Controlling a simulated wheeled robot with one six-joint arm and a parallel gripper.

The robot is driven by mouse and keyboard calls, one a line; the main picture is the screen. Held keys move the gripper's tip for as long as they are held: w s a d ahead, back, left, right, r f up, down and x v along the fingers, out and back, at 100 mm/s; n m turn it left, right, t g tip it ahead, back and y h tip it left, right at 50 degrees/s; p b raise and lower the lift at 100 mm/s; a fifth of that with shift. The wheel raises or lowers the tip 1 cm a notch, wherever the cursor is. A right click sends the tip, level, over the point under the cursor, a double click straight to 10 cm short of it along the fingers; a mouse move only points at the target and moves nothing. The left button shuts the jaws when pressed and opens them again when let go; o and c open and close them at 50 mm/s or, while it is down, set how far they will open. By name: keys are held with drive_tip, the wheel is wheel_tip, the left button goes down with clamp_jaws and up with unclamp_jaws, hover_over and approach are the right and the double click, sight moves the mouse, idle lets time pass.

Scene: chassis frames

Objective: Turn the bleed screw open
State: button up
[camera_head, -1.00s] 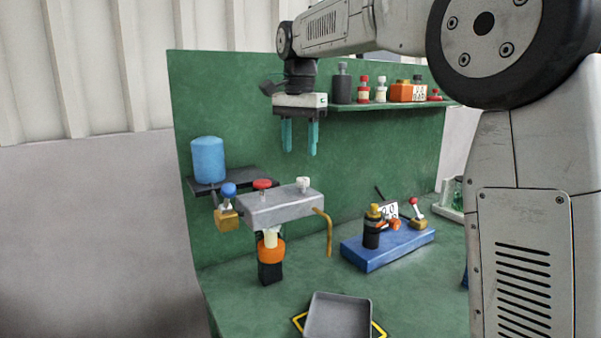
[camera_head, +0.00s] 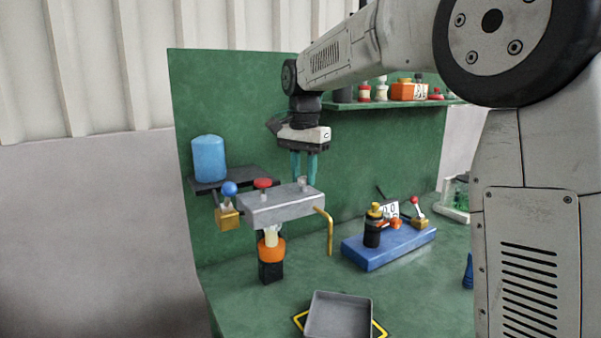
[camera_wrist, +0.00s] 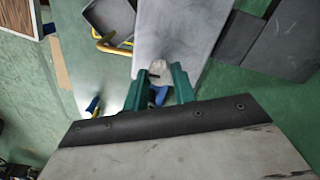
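The grey block (camera_head: 280,207) stands above the bench with a red-topped knob (camera_head: 263,184) and a small white screw head (camera_head: 302,183), which I take for the bleed screw. My gripper (camera_head: 304,178) points down over the block's right end, its teal fingers reaching close to the white screw. In the wrist view my gripper (camera_wrist: 161,68) is open, with the white screw head (camera_wrist: 158,68) between or just beyond the fingertips. Contact cannot be made out. A blue item (camera_wrist: 158,95) also shows between the fingers.
A yellow bent pipe (camera_head: 328,228) hangs from the block's right end. A blue-knobbed brass valve (camera_head: 228,205) is at its left. An orange and black bottle (camera_head: 271,262) sits beneath. A grey tray (camera_head: 338,316) and a blue base (camera_head: 380,252) are on the bench.

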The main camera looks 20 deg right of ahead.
drive_tip(key=shift+a, duration=0.3)
drive_tip(key=shift+c, duration=0.4)
drive_tip(key=shift+d, duration=0.25)
drive_tip(key=shift+d+n, duration=0.1)
drive_tip(key=shift+n, duration=1)
drive_tip(key=n, duration=0.3)
drive_tip(key=shift+n, duration=0.3)
drive_tip(key=n, duration=0.4)
drive_tip(key=shift+r+n, duration=0.1)
drive_tip(key=shift+n, duration=0.2)
drive_tip(key=n, duration=0.5)
drive_tip(key=shift+n, duration=2.5)
